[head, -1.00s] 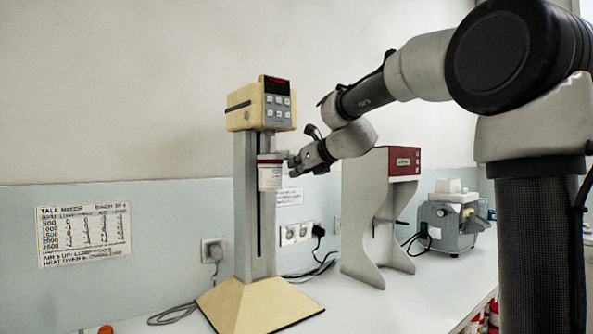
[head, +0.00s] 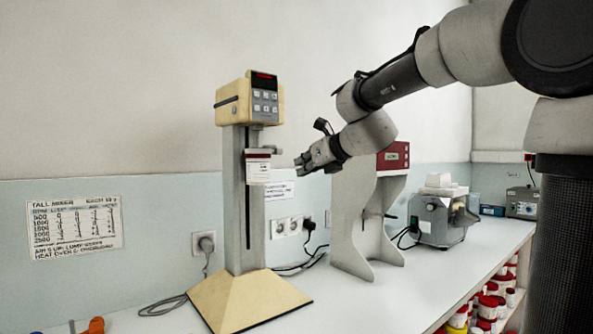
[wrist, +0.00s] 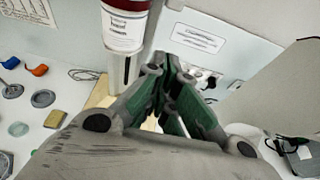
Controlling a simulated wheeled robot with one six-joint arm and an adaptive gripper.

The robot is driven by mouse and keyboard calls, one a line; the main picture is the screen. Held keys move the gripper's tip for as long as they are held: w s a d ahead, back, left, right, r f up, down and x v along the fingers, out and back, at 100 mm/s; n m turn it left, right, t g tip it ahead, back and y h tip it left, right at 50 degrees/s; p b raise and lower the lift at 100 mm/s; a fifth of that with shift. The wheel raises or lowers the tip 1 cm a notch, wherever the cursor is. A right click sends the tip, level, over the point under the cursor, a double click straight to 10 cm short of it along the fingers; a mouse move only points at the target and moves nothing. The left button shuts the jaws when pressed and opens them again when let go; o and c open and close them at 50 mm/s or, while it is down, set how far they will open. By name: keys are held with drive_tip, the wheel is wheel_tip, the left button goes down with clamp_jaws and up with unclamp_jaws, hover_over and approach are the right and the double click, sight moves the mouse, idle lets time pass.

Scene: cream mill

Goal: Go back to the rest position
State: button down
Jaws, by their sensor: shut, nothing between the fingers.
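My gripper (head: 303,164) is in the air over the bench, just right of the tall mixer (head: 250,95). In the wrist view its green-padded fingers (wrist: 163,88) come together with nothing between them. The mixer has a cream head with a red display, a grey column and a cream base. A white jar with a dark red lid (head: 258,168) is up against the mixer's column below the head, apart from my fingertips. The jar also shows large in the wrist view (wrist: 123,28), left of the fingers.
A red-and-grey stand mixer (head: 392,156) stands close behind my wrist. A grey machine (head: 438,216) stands further right. Sockets and cables line the wall. Several jars (head: 488,305) sit below the bench at right.

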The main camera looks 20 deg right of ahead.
idle(0.5)
drive_tip(key=s+d+f+n+g+h, duration=0.1)
drive_tip(key=s+d+f+n+g, duration=0.15)
drive_tip(key=s+f+n, duration=0.6)
drive_tip(key=s+d+f+n+g, duration=0.1)
drive_tip(key=s+f+n+g, duration=0.4)
drive_tip(key=n, duration=0.7)
drive_tip(key=s+d+f+n+h, duration=0.1)
drive_tip(key=s+d+f+n, duration=0.2)
drive_tip(key=s, duration=0.4)
drive_tip(key=s+d+f+n+g+h, duration=0.1)
drive_tip(key=s+d+f+n+h, duration=0.1)
drive_tip(key=s, duration=0.5)
drive_tip(key=s+d+f+n+h, duration=0.1)
drive_tip(key=s+d+f+n, duration=0.3)
drive_tip(key=s+n, duration=0.2)
drive_tip(key=shift+s+d+f, duration=0.25)
drive_tip(key=shift+s, duration=0.25)
drive_tip(key=shift+g, duration=0.25)
